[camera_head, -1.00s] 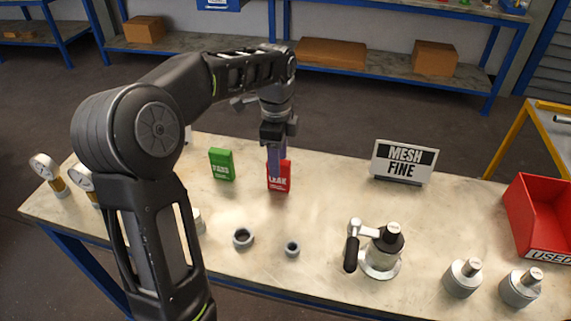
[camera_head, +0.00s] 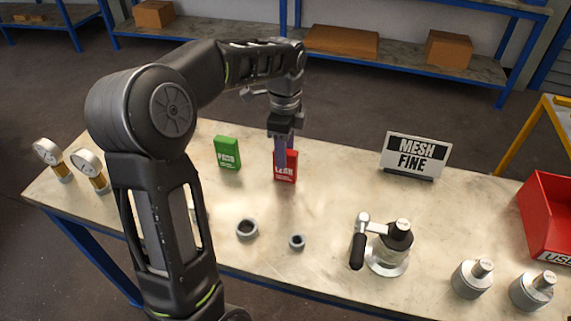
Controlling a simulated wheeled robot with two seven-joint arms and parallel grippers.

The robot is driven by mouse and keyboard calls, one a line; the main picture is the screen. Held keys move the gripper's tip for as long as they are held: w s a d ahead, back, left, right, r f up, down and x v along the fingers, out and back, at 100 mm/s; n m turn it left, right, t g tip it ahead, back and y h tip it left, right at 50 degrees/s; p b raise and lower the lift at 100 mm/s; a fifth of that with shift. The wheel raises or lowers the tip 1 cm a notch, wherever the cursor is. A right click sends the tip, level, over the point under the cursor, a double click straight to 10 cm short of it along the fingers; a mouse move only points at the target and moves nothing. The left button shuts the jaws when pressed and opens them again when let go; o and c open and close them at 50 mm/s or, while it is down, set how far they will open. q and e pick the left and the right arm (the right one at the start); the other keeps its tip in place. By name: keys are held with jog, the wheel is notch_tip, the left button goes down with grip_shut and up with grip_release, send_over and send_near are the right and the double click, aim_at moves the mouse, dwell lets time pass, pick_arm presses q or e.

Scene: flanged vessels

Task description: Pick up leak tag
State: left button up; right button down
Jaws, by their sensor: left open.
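The red leak tag (camera_head: 287,171) stands on the workbench, left of the picture's middle. My left gripper (camera_head: 284,153) points down at it, with its purple-blue fingers over the tag and hiding part of its face. The gripper is open. I cannot tell whether the fingers touch the tag. A green pass tag (camera_head: 228,153) stands to the left of the leak tag. My right gripper does not show.
The workbench (camera_head: 330,215) also holds two gauges (camera_head: 88,166), two small rings (camera_head: 247,229), a clamped vessel (camera_head: 388,252), two metal cylinders (camera_head: 472,278), a "MESH FINE" sign (camera_head: 413,155) and a red bin (camera_head: 548,218). Bare bench lies between the leak tag and the sign.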

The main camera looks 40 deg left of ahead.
pick_arm(q)
jog(key=f, duration=0.2)
jog(key=f+p, duration=0.1)
jog(key=f, duration=0.2)
jog(key=shift+w+a+f, duration=0.1)
jog(key=shift+w, duration=0.1)
jog(key=shift+c, duration=0.3)
dwell(0.3)
grip_shut()
dwell(0.5)
